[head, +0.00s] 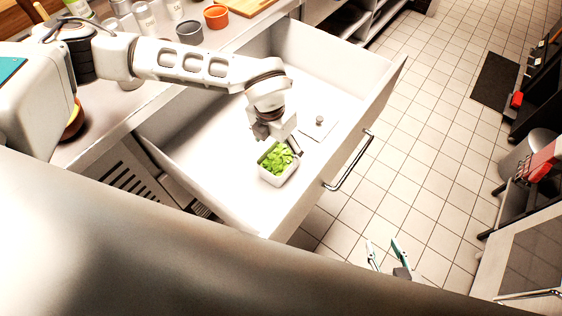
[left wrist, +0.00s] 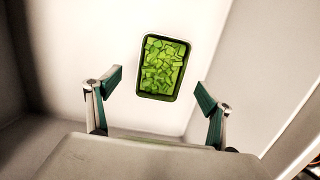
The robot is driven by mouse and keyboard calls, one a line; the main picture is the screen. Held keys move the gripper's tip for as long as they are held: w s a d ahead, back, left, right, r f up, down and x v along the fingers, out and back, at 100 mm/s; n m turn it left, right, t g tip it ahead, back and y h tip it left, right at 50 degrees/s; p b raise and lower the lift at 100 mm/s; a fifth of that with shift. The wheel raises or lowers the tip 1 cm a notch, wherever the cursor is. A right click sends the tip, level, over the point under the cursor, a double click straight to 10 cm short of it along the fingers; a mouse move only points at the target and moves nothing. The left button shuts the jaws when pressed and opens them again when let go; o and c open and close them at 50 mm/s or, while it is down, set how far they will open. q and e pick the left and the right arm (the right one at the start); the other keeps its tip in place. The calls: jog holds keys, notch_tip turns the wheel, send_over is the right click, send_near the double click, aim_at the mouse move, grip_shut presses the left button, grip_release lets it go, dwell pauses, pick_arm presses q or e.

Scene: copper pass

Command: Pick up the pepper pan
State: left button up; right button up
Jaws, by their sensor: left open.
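The pepper pan (head: 278,178) is a small pale rectangular pan filled with chopped green pepper. It sits in the open white drawer (head: 190,165), near the drawer's front corner. My left gripper (head: 280,144) is over the drawer, close above the pan's far end. In the left wrist view, the pan (left wrist: 163,68) lies beyond the two spread fingers, roughly centred between them. The left gripper (left wrist: 159,86) is open and empty, apart from the pan. My right gripper (head: 382,243) is at the lower edge of the head view, outside the drawer, with its fingers apart and nothing between them.
A white lid with a knob (head: 319,121) lies in the drawer beside the pan. The drawer front has a bar handle (head: 348,163). An orange pot (head: 216,17) and a grey pot (head: 190,32) stand on the counter. The tiled floor (head: 420,120) to the right is mostly clear.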

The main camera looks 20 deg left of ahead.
aim_at(280, 159)
pick_arm(q)
jog(key=f, duration=0.5)
jog(key=shift+w+d+f, duration=0.25)
jog(key=shift+w+f, duration=0.05)
jog(key=shift+w, duration=0.05)
jog(key=c, duration=1.5)
